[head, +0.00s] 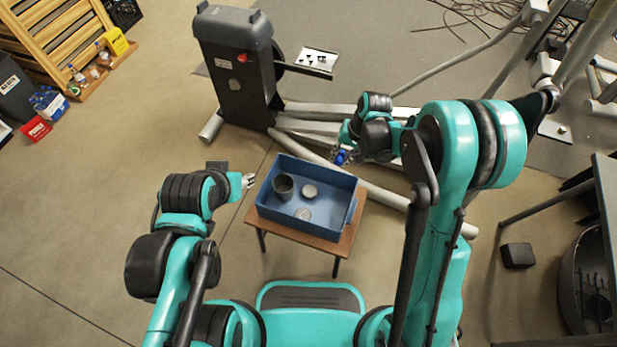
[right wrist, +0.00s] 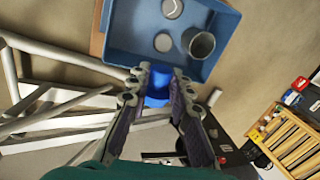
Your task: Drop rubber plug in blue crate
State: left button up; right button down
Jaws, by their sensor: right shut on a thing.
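The blue crate (head: 338,228) stands on a small wooden table, with a dark grey cup and two pale round discs inside it. My right gripper (head: 341,158) is near the crate's far right corner in the head view. It is shut on a small blue plug, the rubber plug (right wrist: 158,88), which shows between the fingers in the right wrist view. The plug also shows in the head view (head: 340,157). My left gripper (head: 249,181) is just left of the crate; its fingers are too small to tell whether they are open.
The wooden table (head: 333,245) supports the crate. An elliptical machine (head: 238,65) stands behind it, and its pale frame tubes run close to the crate's far side. A black block (head: 517,256) lies on the floor at the right.

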jog(key=a+f+b, duration=0.3)
jog(key=a+f, duration=0.1)
jog(key=f, duration=0.3)
jog(key=s+a+f+m+b, duration=0.1)
jog(key=a+f+b, duration=0.2)
jog(key=f, duration=0.5)
jog(key=shift+a+f+m, duration=0.2)
jog(key=shift+a+m, duration=0.1)
jog(key=shift+a, duration=0.3)
jog(key=c, duration=1.3)
grip_release()
jog(key=v, duration=1.2)
jog(key=shift+s+d+r, duration=0.1)
jog(key=shift+s, duration=0.1)
